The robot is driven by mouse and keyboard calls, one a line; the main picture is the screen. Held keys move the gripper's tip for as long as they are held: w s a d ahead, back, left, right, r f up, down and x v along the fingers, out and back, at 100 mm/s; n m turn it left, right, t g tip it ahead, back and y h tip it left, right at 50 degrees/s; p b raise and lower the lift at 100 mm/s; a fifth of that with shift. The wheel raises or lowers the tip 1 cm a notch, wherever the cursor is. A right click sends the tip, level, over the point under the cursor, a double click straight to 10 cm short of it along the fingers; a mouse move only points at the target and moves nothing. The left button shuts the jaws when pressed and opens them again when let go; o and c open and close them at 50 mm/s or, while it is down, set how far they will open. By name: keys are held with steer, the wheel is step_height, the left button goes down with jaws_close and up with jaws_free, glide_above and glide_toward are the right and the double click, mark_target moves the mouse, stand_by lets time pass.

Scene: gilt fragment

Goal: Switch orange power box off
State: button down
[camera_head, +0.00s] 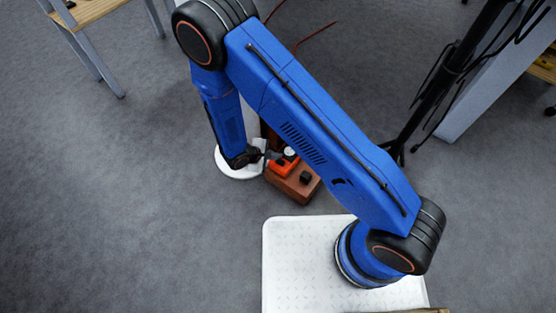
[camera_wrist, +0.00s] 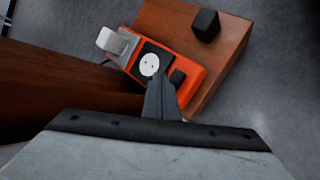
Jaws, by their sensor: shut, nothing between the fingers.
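The orange power box (camera_wrist: 190,92) lies on a brown wooden block (camera_wrist: 232,40) in the wrist view. It has a round white socket (camera_wrist: 149,65), a raised grey cover (camera_wrist: 112,41) at one end, and a small black switch (camera_wrist: 178,76) at the other. I cannot tell the switch's position. In the head view the orange box (camera_head: 284,168) shows beside my gripper (camera_head: 267,155). In the wrist view my gripper (camera_wrist: 158,78) is shut and empty, its tips over the box between the socket and the switch. I cannot tell whether they touch it.
A black cube (camera_wrist: 205,25) sits on the wooden block near the box. A dark wooden surface (camera_wrist: 60,85) fills the left of the wrist view. A round white base (camera_head: 233,170) stands beside the block. A black stand (camera_head: 420,110) is at right. Grey floor lies open at left.

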mark_target(278, 162)
steer(key=shift+s+d+r, duration=0.1)
steer(key=shift+r, duration=1)
steer(key=shift+s+d+r, duration=0.1)
steer(key=shift+r, duration=1)
steer(key=shift+w+r, duration=0.1)
